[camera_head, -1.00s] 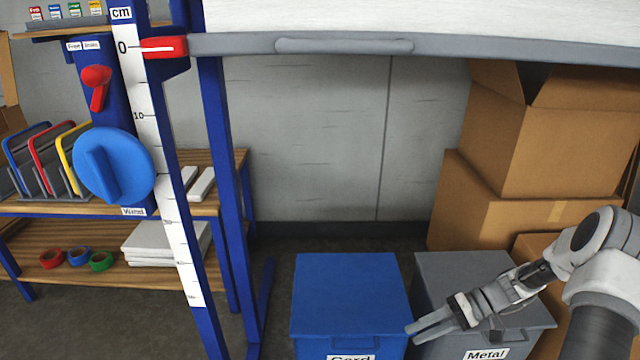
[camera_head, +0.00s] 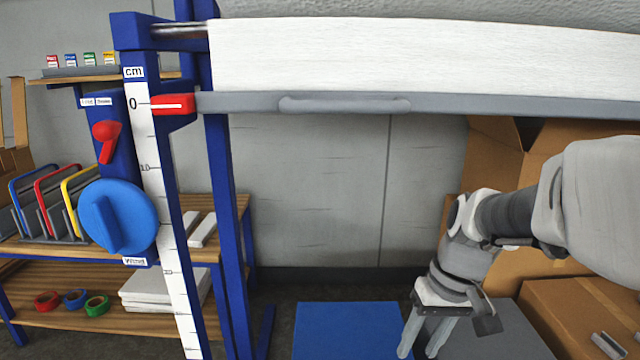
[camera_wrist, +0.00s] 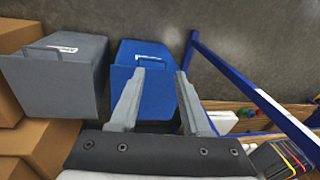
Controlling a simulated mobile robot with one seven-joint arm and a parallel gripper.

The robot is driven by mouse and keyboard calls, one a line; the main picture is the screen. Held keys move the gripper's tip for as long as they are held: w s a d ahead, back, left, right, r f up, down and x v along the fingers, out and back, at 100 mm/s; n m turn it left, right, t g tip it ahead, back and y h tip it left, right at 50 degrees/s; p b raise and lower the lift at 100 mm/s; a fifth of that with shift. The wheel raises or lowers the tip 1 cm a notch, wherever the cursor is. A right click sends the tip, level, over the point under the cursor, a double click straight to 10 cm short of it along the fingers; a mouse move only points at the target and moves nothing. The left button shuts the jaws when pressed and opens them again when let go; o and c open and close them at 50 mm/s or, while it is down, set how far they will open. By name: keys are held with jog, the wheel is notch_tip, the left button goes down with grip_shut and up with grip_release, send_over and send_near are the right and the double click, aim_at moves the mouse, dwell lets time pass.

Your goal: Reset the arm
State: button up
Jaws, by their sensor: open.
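My gripper (camera_head: 422,338) is at the lower right of the head view, pointing down, with its two fingers apart and nothing between them. My arm reaches in from the right edge. In the head view the gripper is in front of the grey bin (camera_head: 492,335) and just right of the blue bin (camera_head: 347,330). In the wrist view my gripper (camera_wrist: 158,82) shows open, with the blue bin (camera_wrist: 142,100) behind its fingers and the grey bin (camera_wrist: 50,85) to the left.
Cardboard boxes (camera_head: 560,310) stand at the right behind my arm. A blue frame with a scale (camera_head: 165,230), a blue knob (camera_head: 117,222) and a red lever (camera_head: 106,139) stands left. A white panel with a grey rail (camera_head: 345,103) spans the top. The wall area between is clear.

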jog(key=s+a+r+m+t+h, duration=0.15)
jog(key=s+r+t, duration=0.4)
jog(key=s, duration=0.55)
notch_tip(320, 180, up, 26)
jog(key=p, duration=2.5)
jog(key=shift+r+h, duration=0.25)
jog(key=shift+h, duration=0.1)
jog(key=shift+a+g, duration=0.1)
jog(key=shift+g, duration=0.15)
